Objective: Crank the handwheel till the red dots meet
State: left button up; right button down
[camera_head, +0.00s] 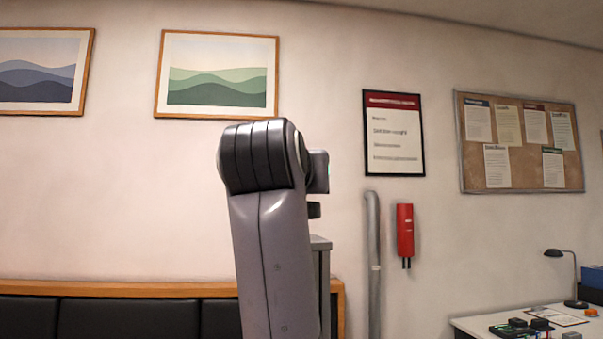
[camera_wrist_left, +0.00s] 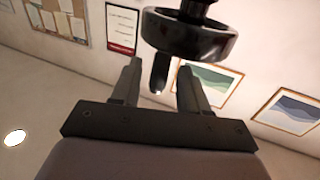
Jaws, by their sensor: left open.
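In the left wrist view, which is upside down, a dark round handwheel (camera_wrist_left: 190,38) is at the top, on a dark shaft. Its short dark handle (camera_wrist_left: 160,72) hangs in the picture between the two fingers of my left gripper (camera_wrist_left: 159,68). The gripper is open, with a gap on each side of the handle; I cannot tell whether either finger touches it. In the head view my own arm link blocks the middle, hiding the gripper and handwheel. Part of a grey upright (camera_head: 321,262) shows behind it. No red dots show. My right gripper is in neither view.
A white desk (camera_head: 470,326) with small items and a dark lamp (camera_head: 572,272) is at the lower right. A black padded bench (camera_head: 120,318) runs along the left wall. A red wall device (camera_head: 405,232) and a grey pipe (camera_head: 373,260) are right of my arm.

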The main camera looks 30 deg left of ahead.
pick_arm(q)
jog(key=shift+x, duration=1)
grip_shut()
jog(key=shift+s+m+h, duration=0.1)
jog(key=shift+m+h, duration=0.2)
jog(key=shift+h, duration=0.2)
